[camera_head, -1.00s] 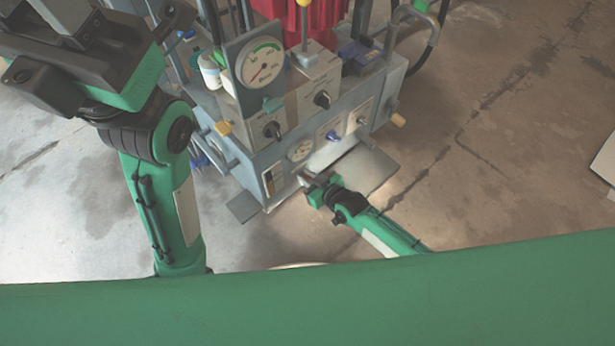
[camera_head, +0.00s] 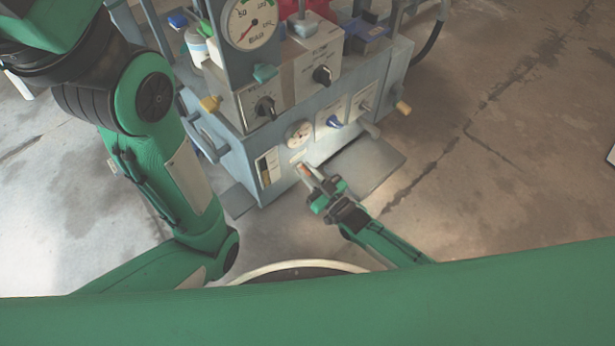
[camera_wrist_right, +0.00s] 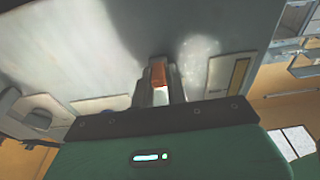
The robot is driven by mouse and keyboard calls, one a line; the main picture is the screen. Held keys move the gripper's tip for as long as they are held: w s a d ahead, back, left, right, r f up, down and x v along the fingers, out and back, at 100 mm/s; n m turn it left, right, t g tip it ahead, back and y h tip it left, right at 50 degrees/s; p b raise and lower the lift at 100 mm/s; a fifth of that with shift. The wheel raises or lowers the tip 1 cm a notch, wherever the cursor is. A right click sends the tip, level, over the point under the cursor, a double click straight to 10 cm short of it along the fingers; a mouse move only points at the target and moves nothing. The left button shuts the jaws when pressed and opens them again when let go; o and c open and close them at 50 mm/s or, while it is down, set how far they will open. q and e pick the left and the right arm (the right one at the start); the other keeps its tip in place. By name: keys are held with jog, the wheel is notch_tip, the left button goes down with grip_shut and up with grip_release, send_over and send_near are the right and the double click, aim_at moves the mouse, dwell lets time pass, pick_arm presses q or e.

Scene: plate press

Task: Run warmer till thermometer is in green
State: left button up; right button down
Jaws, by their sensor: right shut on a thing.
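The blue-grey press cabinet (camera_head: 225,155) stands in front of me. A small round dial (camera_head: 299,134) sits on its front panel, too small to read. A pale upright strip (camera_head: 267,168) is left of it; I cannot tell which is the thermometer. My right gripper (camera_head: 310,174) is at the front panel, below the dial. In the right wrist view its fingers (camera_wrist_right: 159,87) are shut on a small orange-red switch-like part (camera_wrist_right: 158,74), mostly hidden between them. My left arm enters at the left, but its gripper is out of view.
A grey plate (camera_head: 365,165) extends low in front; floor at right is clear.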

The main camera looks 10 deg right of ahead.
jog(key=shift+f+t+b, duration=0.2)
jog(key=shift+t+b, duration=0.1)
jog(key=shift+b, duration=0.15)
jog(key=shift+y, duration=0.3)
